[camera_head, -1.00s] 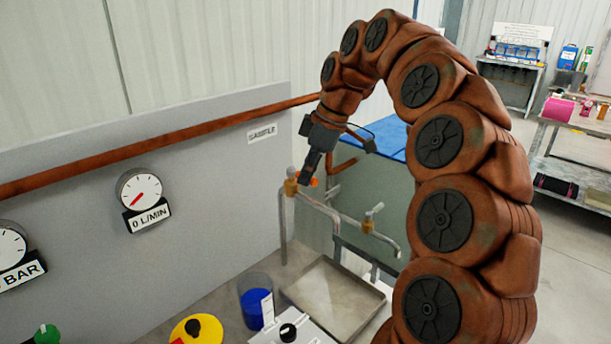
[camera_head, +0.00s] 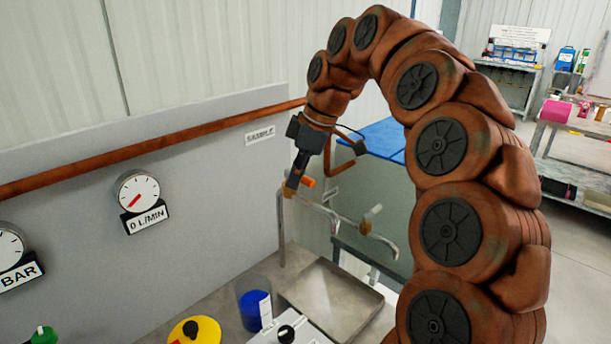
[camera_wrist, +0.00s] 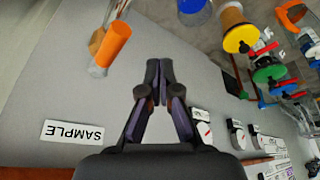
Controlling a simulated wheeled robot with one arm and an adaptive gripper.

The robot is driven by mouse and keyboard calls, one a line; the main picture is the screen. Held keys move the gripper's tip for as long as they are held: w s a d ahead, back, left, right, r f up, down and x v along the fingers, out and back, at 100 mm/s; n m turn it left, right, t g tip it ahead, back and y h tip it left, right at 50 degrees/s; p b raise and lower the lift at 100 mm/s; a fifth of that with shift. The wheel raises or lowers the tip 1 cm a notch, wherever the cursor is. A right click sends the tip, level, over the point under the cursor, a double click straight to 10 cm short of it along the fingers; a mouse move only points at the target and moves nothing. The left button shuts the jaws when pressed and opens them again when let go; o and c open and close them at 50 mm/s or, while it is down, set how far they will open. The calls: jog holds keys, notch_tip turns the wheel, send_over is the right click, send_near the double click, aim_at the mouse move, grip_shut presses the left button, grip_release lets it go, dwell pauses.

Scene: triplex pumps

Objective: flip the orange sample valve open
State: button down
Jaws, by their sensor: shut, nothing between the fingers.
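The orange sample valve handle (camera_head: 308,182) sits on a brass valve body (camera_head: 289,190) on a bent metal pipe, below the SAMPLE label (camera_head: 260,135). In the wrist view the orange handle (camera_wrist: 113,43) is a cylinder to the upper left of my fingertips, with a gap in the picture between them. My gripper (camera_head: 292,184) points down beside the handle, on its left in the head view, and partly covers the valve body. In the wrist view my gripper (camera_wrist: 159,66) has its fingers together and empty. Whether it touches the valve body cannot be told.
A second tap (camera_head: 368,218) stands to the right of the sample valve. Below are a metal tray (camera_head: 372,300), a clear cup with blue contents (camera_head: 252,303) and a yellow disc with a black knob (camera_head: 195,332). The flow gauge (camera_head: 138,192) reads near 0 L/MIN.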

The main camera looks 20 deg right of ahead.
notch_tip(320, 180, up, 10)
jog(key=w+d+p, duration=0.1)
jog(key=d+p, duration=0.1)
jog(key=p, duration=0.3)
jog(key=shift+f, duration=0.25)
dwell(0.5)
dwell(0.5)
jog(key=s+a+f+m+g+h, duration=0.1)
jog(key=s+a+f+m, duration=0.25)
jog(key=s, duration=0.35)
jog(key=s+a+f+m+g+h, duration=0.1)
jog(key=s+a+f+m, duration=0.1)
jog(key=s+a+f, duration=0.45)
jog(key=s+d+f+m, duration=0.2)
jog(key=s+f, duration=0.4)
jog(key=s, duration=0.5)
jog(key=s+d+f+m+g+h, duration=0.1)
jog(key=s+d+f+m, duration=0.2)
jog(key=s, duration=0.7)
notch_tip(320, 180, down, 4)
jog(key=shift+s+d+f+m+g+h, duration=0.2)
jog(key=shift+s+m+g+h, duration=0.15)
jog(key=shift+m, duration=0.7)
jog(key=shift+s, duration=0.15)
